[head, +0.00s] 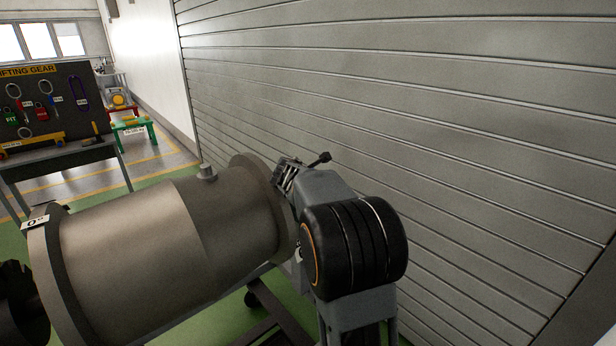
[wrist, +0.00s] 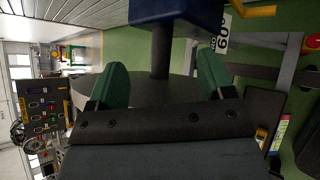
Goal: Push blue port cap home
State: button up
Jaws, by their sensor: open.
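No blue cap shows clearly in the head view. In the wrist view a blue, block-like body (wrist: 178,12) sits at the top edge, partly cut off; I cannot tell whether it is the port cap. A dark round post (wrist: 160,55) runs from it towards a grey curved surface. My gripper (wrist: 162,82) is open, with its two green fingers apart and nothing clasped. The head view does not show the fingers.
A tool board (head: 55,100) marked lifting gear stands at the left. Behind the casing is a grey slatted shutter (head: 420,90). A "0°" label (head: 35,222) is on the casing's left flange; a "60°" label (wrist: 222,32) is in the wrist view. Green floor (head: 190,170) shows behind.

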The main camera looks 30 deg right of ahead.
jog(key=w+d+f+n, duration=0.1)
jog(key=w+d+n, duration=0.2)
jog(key=w+d+f+n+t+p, duration=0.1)
jog(key=w+d+f+n, duration=0.1)
jog(key=w+d+n, duration=0.1)
jog(key=w+d+f+n+p, duration=0.1)
jog(key=w+d+f+n, duration=0.1)
jog(key=w+d+n, duration=0.1)
jog(key=shift+w+d+f+t, duration=0.2)
jog(key=shift+w+d+t, duration=0.2)
jog(key=shift+w+d, duration=0.65)
jog(key=shift+w+d+f+h+p, duration=0.3)
jog(key=shift+w+f+p, duration=0.15)
jog(key=shift+w, duration=0.3)
jog(key=shift+w+d+p, duration=0.3)
jog(key=shift+w+p, duration=0.15)
jog(key=shift+p, duration=0.3)
jog(key=p+x, duration=0.2)
jog(key=p, duration=0.1)
jog(key=shift+w+d+r, duration=0.15)
jog(key=shift+w, duration=0.15)
jog(key=shift+w+d+f+p, duration=0.4)
jog(key=shift+w+f+p, duration=0.15)
jog(key=shift+p, duration=0.3)
jog(key=c, duration=0.9)
